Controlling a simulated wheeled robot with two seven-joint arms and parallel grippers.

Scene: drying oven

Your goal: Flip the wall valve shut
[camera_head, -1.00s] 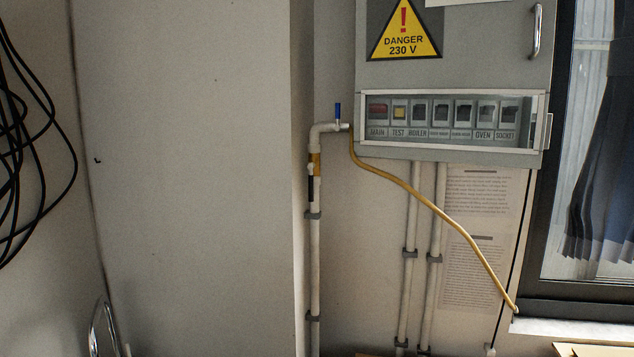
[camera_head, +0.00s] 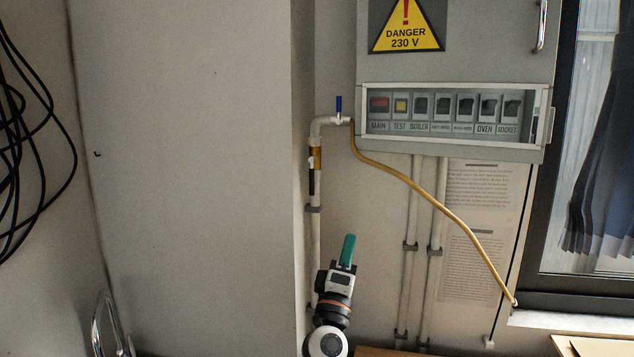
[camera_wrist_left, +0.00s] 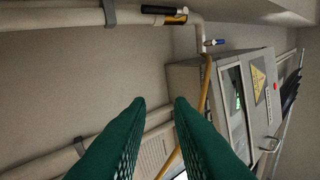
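A white pipe (camera_head: 315,240) runs up the wall corner. It carries a brass-yellow valve body (camera_head: 315,157) with a black lever (camera_head: 311,182) lying along the pipe. The black lever also shows at the top of the left wrist view (camera_wrist_left: 160,10). Above it, at the pipe's bend, is a small tap with an upright blue handle (camera_head: 338,104), also in the left wrist view (camera_wrist_left: 213,42). My left gripper (camera_head: 348,238) has green fingers and is below both handles, touching neither. In the left wrist view its fingertips (camera_wrist_left: 159,102) are apart with nothing between them. My right gripper is not in view.
A grey electrical box (camera_head: 450,70) with a row of switches is right of the pipe. A yellow hose (camera_head: 430,203) hangs from the tap toward the window (camera_head: 600,150). Two more pipes (camera_head: 421,250) run below the box. Black cables (camera_head: 40,150) hang at far left.

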